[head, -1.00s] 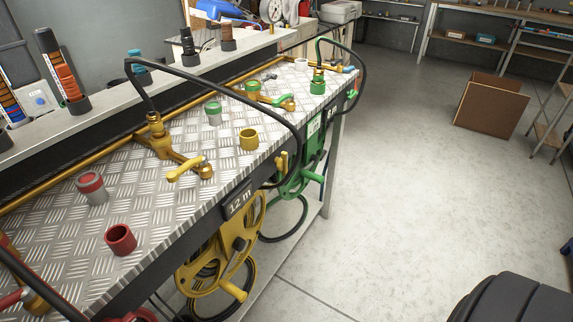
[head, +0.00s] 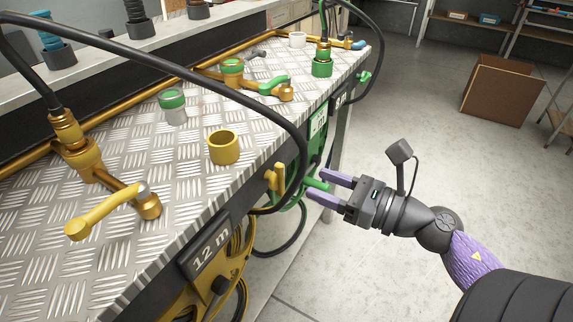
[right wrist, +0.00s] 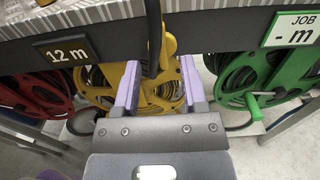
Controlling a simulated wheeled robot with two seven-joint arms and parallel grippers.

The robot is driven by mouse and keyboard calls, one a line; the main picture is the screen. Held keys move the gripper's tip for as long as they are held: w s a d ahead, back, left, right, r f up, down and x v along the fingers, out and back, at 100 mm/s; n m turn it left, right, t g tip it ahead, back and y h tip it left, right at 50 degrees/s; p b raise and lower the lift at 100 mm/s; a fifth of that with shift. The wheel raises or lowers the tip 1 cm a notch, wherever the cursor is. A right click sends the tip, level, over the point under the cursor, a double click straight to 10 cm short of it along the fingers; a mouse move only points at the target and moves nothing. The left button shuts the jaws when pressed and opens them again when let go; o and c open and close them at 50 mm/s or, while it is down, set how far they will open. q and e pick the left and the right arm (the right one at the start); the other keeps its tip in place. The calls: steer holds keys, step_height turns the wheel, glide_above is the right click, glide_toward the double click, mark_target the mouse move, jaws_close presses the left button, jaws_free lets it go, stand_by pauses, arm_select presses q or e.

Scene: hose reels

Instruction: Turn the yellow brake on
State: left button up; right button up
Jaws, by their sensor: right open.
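The yellow brake (head: 275,178) is a small yellow knob on the front edge of the bench, right of the "12 m" label. In the right wrist view the yellow brake (right wrist: 168,42) shows just beyond the fingertips, partly hidden by a black hose. My right gripper (head: 330,187) is open and empty, off the bench front and to the right of the brake, apart from it. Its purple fingers (right wrist: 160,75) point toward the bench front. The yellow reel (head: 205,290) hangs below the bench edge; its crank is partly out of view. My left gripper is not in view.
The black hose (head: 300,130) arches over the bench and hangs close beside the brake. The green reel (right wrist: 265,75) with its crank is to the right, the red reel (right wrist: 35,85) to the left. Open floor (head: 400,120) lies right of the bench.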

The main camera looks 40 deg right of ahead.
mark_target(283, 170)
steer(key=x, duration=0.7)
steer(key=shift+w+a, duration=0.1)
steer(key=shift+w, duration=0.1)
jaws_close()
